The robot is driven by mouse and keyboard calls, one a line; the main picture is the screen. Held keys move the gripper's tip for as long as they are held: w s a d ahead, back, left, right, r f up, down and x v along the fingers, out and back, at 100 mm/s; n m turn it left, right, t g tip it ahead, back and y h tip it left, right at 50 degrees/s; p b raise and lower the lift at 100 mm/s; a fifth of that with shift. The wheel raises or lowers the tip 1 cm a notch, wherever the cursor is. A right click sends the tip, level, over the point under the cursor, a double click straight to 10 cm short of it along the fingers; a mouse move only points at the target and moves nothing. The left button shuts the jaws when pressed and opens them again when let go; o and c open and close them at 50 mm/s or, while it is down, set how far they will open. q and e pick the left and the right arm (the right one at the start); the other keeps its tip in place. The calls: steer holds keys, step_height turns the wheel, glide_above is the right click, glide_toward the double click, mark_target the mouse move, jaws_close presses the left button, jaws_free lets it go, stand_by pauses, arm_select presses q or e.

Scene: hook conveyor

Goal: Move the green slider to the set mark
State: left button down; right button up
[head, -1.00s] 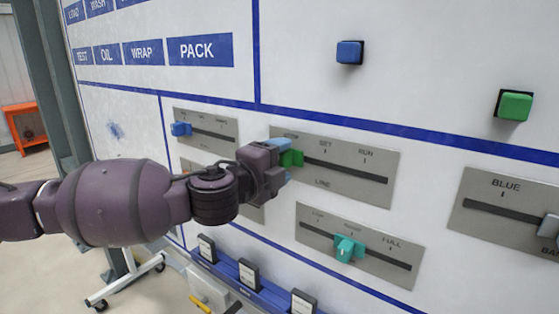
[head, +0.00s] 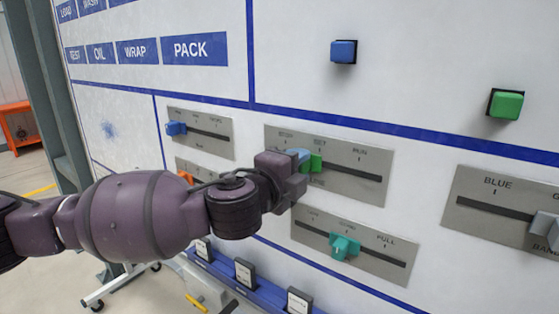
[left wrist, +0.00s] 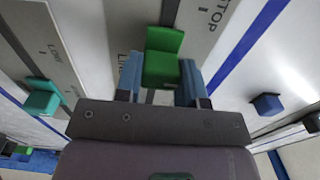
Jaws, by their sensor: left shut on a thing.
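The green slider (head: 311,163) sits in the dark slot of a grey plate (head: 366,190) marked STOP, SET and RUN. It stands just below the SET mark (head: 319,140); I cannot tell whether it lines up exactly. My left gripper (head: 301,157) is shut on the slider, partly hiding it and the slot's left end. In the left wrist view the green slider (left wrist: 163,58) is between the two blue fingertips of the gripper (left wrist: 161,80). My right gripper is not in view.
A teal slider (head: 344,247) is on the plate below, and a blue slider (head: 176,128) on the plate at upper left. A grey slider (head: 543,228) is at the right. Blue (head: 343,51) and green (head: 506,104) buttons stick out above.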

arm_select(q)
steer(key=shift+s+d, duration=0.75)
steer(key=shift+d, duration=0.25)
steer(key=c, duration=0.7)
jaws_free()
steer(key=b+v, duration=0.1)
steer(key=v, duration=0.9)
steer(key=shift+s+a+b, duration=0.25)
steer(key=shift+s+b, duration=0.05)
steer(key=shift+b, duration=0.05)
